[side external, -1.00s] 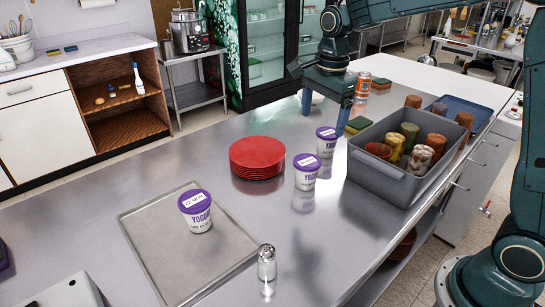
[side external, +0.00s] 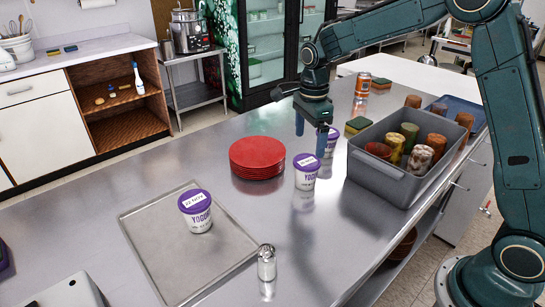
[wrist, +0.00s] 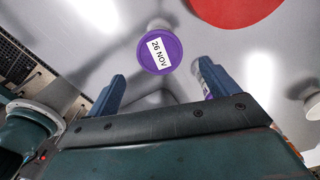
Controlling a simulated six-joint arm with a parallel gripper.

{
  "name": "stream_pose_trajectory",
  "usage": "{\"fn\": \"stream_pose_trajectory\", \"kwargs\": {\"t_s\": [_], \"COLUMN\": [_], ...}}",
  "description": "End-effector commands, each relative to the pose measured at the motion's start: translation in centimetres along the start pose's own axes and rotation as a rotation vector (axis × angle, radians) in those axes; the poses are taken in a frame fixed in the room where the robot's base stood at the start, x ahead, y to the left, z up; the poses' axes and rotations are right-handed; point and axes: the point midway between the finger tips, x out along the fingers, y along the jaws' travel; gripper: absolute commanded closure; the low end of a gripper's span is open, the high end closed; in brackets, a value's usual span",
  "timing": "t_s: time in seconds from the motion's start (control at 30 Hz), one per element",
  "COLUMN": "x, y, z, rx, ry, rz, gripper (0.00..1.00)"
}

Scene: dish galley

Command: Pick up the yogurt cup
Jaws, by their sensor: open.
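Three white yogurt cups with purple lids show in the side view. One (side external: 196,212) stands on the metal tray, one (side external: 306,173) stands right of the red plates, and one (side external: 332,143) stands behind it, partly hidden by a finger. My gripper (side external: 310,144) is open and empty, fingers down, above the counter by the two rear cups. In the wrist view, a lid marked 26 NOV (wrist: 160,54) lies ahead of the gap between my fingertips (wrist: 161,73). Another cup (wrist: 207,88) is partly hidden by the right finger. No contact can be made out.
Red plates (side external: 257,157) are stacked left of the rear cups. The metal tray (side external: 165,262) and a shaker (side external: 266,263) are nearer the camera.

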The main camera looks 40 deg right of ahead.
Motion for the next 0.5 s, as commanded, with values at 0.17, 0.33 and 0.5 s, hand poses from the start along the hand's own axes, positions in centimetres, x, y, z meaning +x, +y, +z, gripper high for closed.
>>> {"fn": "stream_pose_trajectory", "kwargs": {"t_s": [0.17,0.33,0.5], "x": [2.9,4.4,4.8], "y": [0.1,0.1,0.0], "z": [0.0,0.0,0.0], "rx": [-0.001,-0.001,-0.001], "ry": [0.001,0.001,0.000], "rz": [0.004,0.002,0.001], "gripper": [0.13,0.13,0.13]}}
